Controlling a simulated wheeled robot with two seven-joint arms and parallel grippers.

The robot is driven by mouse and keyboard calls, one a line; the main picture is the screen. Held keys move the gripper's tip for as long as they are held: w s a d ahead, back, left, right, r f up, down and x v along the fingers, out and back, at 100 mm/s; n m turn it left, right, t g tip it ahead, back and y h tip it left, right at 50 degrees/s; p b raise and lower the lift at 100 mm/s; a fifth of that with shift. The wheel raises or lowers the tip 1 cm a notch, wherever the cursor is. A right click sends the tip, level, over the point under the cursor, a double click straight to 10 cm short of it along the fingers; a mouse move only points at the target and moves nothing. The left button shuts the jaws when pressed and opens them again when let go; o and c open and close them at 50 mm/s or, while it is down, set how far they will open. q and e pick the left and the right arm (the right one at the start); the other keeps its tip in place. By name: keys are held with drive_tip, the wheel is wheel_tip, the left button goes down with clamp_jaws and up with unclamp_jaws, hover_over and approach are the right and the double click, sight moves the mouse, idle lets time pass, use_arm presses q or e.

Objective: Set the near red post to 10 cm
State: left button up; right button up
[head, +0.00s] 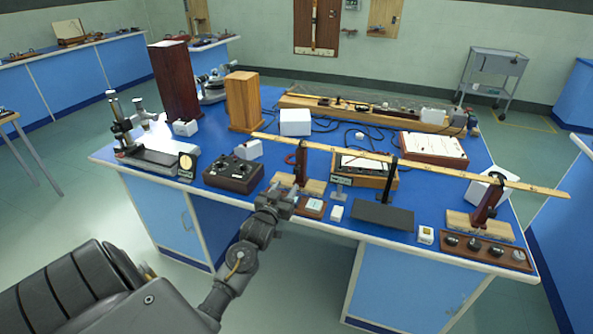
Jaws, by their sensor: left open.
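A long wooden ruler (420,168) spans the front of the blue bench, running over two dark red posts. The left red post (301,166) stands on a wooden base (314,187), with a red ring-like part on its left side. The right red post (487,203) stands tilted on another wooden base (465,222). A dark upright stand (392,178) with a black plate is between them. My left gripper (290,191) is open at the bench's front edge, just in front of the left post's base and partly covering it. I cannot tell whether it touches. The scale readings are too small to read.
A dark control box (232,175) is left of my gripper. A small framed block (311,207) and white box (336,213) sit close on its right. Tall wooden boxes (175,82) stand behind.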

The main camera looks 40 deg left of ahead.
sight(296, 171)
use_arm(q)
drive_tip(key=b+x, duration=0.4)
drive_tip(key=x, duration=0.1)
drive_tip(key=b+x, duration=0.2)
drive_tip(key=x, duration=0.1)
drive_tip(key=shift+f, duration=0.3)
drive_tip(key=shift+b+x, duration=0.65)
drive_tip(key=shift+x, duration=0.6)
drive_tip(key=shift+w+r, duration=0.15)
drive_tip(key=shift+r, duration=0.1)
use_arm(e)
drive_tip(key=w+d+f, duration=0.1)
drive_tip(key=d+f, duration=0.2)
drive_tip(key=f, duration=0.4)
drive_tip(key=shift+w, duration=0.2)
use_arm(q)
drive_tip(key=shift+c, duration=1.3)
clamp_jaws()
use_arm(e)
drive_tip(key=shift+s+a, duration=0.3)
drive_tip(key=shift+a, duration=0.25)
